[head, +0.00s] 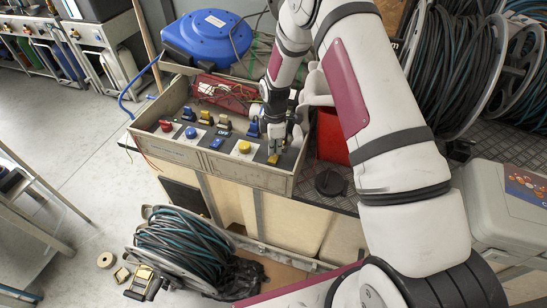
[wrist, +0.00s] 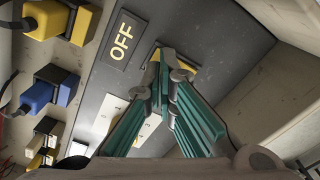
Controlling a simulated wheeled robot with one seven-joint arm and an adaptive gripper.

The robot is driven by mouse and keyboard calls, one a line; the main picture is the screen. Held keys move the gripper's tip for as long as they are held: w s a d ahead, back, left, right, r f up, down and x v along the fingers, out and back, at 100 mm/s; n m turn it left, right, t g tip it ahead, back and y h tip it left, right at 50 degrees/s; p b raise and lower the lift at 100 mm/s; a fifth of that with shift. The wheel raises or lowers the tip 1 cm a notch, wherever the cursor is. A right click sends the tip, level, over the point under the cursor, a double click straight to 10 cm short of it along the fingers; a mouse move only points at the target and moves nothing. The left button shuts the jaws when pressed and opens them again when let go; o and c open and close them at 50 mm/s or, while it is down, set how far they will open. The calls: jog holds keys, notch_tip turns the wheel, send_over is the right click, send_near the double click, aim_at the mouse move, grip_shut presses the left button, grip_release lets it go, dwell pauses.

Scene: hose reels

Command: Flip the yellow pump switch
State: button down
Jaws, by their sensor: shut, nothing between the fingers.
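The yellow pump switch (head: 273,159) sits near the front right corner of the control box. In the wrist view its yellow part (wrist: 187,60) shows just beyond my fingertips and is partly hidden by them. A dark label reading OFF (wrist: 122,41) is beside it on the grey panel. My gripper (head: 275,149) points down at the switch, and its green fingers (wrist: 165,72) are shut with nothing between them. The fingertips are at or very close to the switch; I cannot tell whether they touch it.
The control box (head: 181,153) has raised walls around the panel. A yellow button (head: 244,147), a red button (head: 166,126) and several plugs stand left of my gripper. A blue hose reel (head: 207,38) is behind. A red container (head: 332,137) is close on the right.

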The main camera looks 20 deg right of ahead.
jog(key=shift+r+p, duration=0.55)
jog(key=shift+r, duration=2.4)
jog(key=s+r+m+t, duration=0.1)
jog(key=s+r+m, duration=0.4)
jog(key=r, duration=0.9)
jog(key=s+r+m+t, duration=0.25)
jog(key=s+r, duration=0.45)
jog(key=r, duration=0.7)
jog(key=s+r+m+t, duration=0.1)
jog(key=s+r+m, duration=0.3)
jog(key=s, duration=0.7)
jog(key=s+r+m, duration=0.3)
jog(key=s+m, duration=0.2)
jog(key=s, duration=0.6)
jog(key=shift+r+t, duration=0.35)
jog(key=shift+w+d, duration=0.1)
jog(key=shift+d, duration=0.05)
